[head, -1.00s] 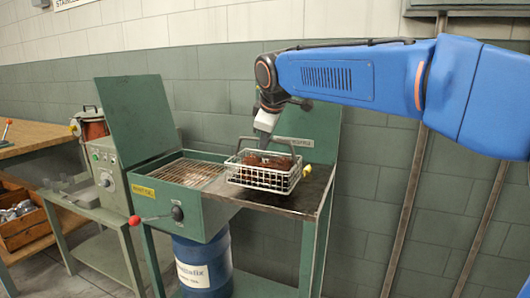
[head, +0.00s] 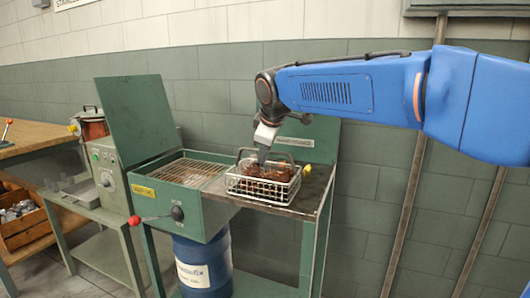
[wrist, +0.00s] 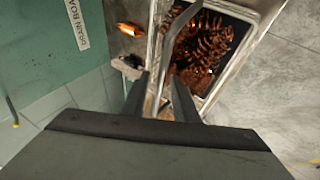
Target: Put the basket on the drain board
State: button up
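The wire basket (head: 258,190) holds copper-coloured springs and sits upright on the drain board (head: 312,197), the flat plate right of the green tank. It lies near the plate's left side, close to the tank. Its raised handle (wrist: 177,38) runs between my gripper's fingers in the wrist view. My gripper (head: 262,157) points down at the handle, over the basket's middle. In the wrist view my gripper (wrist: 160,97) shows a gap between its fingers, wider than the thin handle, so it looks open around it.
The green tank with a grate (head: 190,171) and raised lid (head: 140,112) stands left of the board. A red-knobbed lever (head: 135,220) sticks out in front. A labelled back panel (head: 293,141) rises behind the board. A blue drum (head: 205,265) stands below.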

jog(key=v, duration=1.2)
jog(key=s+d+f+m, duration=0.3)
jog(key=s+d+f, duration=0.1)
jog(key=d, duration=0.3)
jog(key=s+d+f+m+g+h, duration=0.1)
jog(key=s+d+f+m, duration=0.1)
jog(key=s+d+f, duration=0.4)
jog(key=s+d+f+m, duration=0.3)
jog(key=d, duration=0.5)
jog(key=s+d+f+m, duration=0.3)
jog(key=s+d+f, duration=0.2)
jog(key=s+f, duration=0.4)
jog(key=s+d+f+m+g+h, duration=0.1)
jog(key=s+d+f+m, duration=0.3)
jog(key=s+f, duration=0.4)
notch_tip(320, 180, down, 2)
jog(key=shift+s+d+f, duration=0.15)
jog(key=shift+s+d, duration=0.25)
jog(key=shift+d, duration=0.05)
jog(key=shift+a, duration=0.1)
